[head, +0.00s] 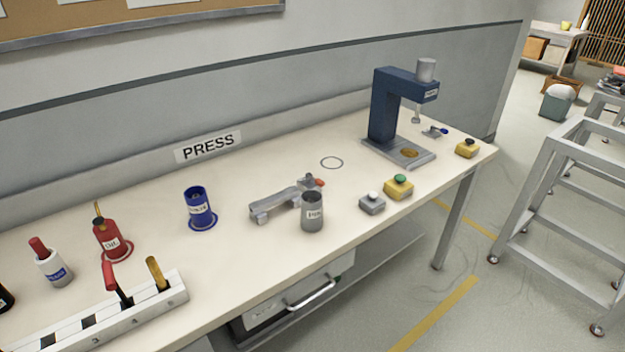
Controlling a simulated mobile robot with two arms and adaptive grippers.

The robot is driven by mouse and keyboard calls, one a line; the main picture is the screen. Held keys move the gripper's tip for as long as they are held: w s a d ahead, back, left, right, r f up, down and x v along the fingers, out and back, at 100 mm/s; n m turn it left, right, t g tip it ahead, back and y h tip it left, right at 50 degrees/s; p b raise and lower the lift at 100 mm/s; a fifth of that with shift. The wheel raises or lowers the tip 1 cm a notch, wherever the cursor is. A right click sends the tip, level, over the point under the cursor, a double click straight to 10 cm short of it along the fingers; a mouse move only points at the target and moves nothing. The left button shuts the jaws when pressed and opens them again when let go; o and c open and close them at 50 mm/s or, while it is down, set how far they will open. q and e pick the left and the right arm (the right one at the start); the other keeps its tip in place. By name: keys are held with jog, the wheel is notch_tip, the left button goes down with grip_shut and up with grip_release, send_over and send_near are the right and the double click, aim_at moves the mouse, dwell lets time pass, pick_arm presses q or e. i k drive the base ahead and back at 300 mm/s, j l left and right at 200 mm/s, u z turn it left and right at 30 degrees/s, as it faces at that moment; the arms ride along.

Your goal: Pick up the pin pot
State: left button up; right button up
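The pin pot (313,215) appears to be the grey open-topped cylinder with a small white label. It stands upright on the bench near its front edge, just in front of the right part of a grey metal fixture (282,203). The label is small, and the pot's contents cannot be made out. Neither of my grippers is in the head view.
A blue labelled pot (196,207), a red oil can (107,240), a white bottle (54,267) and a slotted tool rack (180,289) stand left. Button boxes (398,188) and a blue press (385,105) stand right. A grey frame cart (550,180) is on the floor.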

aim_at(311, 213)
jog(key=k+j+u, duration=0.1)
jog(key=j, duration=0.25)
jog(key=k+j+u, duration=0.1)
jog(key=k+j, duration=0.15)
jog(key=k+j+u, duration=0.1)
jog(key=j, duration=0.4)
jog(key=k+j+u, duration=0.1)
jog(key=j, duration=0.25)
jog(key=k+j+u, duration=0.1)
jog(key=j, duration=0.3)
jog(key=k, duration=0.1)
